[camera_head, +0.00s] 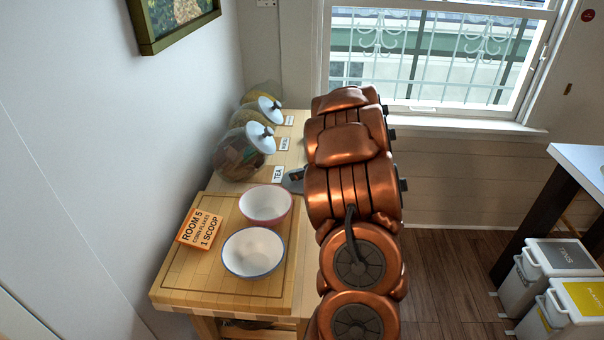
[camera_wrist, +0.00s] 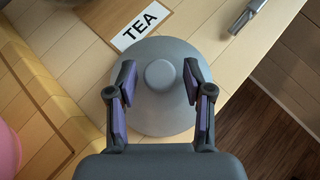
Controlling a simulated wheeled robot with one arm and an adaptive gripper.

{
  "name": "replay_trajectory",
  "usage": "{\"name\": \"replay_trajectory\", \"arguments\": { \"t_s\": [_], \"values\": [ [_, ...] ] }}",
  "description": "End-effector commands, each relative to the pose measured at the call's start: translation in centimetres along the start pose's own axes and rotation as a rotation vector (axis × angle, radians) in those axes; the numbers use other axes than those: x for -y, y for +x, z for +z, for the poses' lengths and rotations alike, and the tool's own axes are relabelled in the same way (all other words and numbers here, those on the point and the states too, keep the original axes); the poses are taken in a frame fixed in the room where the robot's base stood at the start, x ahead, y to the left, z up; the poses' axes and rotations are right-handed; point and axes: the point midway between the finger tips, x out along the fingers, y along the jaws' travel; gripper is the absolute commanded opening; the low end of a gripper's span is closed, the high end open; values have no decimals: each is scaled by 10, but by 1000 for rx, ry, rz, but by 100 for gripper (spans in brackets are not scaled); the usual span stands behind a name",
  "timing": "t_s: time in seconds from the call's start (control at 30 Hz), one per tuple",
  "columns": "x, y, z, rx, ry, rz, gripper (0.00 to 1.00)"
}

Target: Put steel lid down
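The steel lid (camera_wrist: 160,110) is a round grey dome with a round knob (camera_wrist: 160,74) on top, seen from above in the wrist view. It shows just beside the TEA card (camera_wrist: 140,25), over the light wooden tabletop. My gripper (camera_wrist: 159,82) is open, one finger on each side of the knob, with visible gaps between the pads and the knob. The fingers overlap the lid's sides in the picture. I cannot tell whether the lid's rim touches the table. In the head view my arm hides most of this area.
A metal utensil (camera_wrist: 246,15) lies near the table edge. Bins (camera_head: 555,262) stand at right on the floor.

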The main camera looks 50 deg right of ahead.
Motion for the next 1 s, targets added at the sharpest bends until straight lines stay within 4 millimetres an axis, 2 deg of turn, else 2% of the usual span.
{"name": "replay_trajectory", "arguments": {
  "t_s": [0.47,1.0],
  "values": [
    [1,-5,1,0,-1,-2,55],
    [1,-63,0,0,-1,-3,55]
  ]
}}
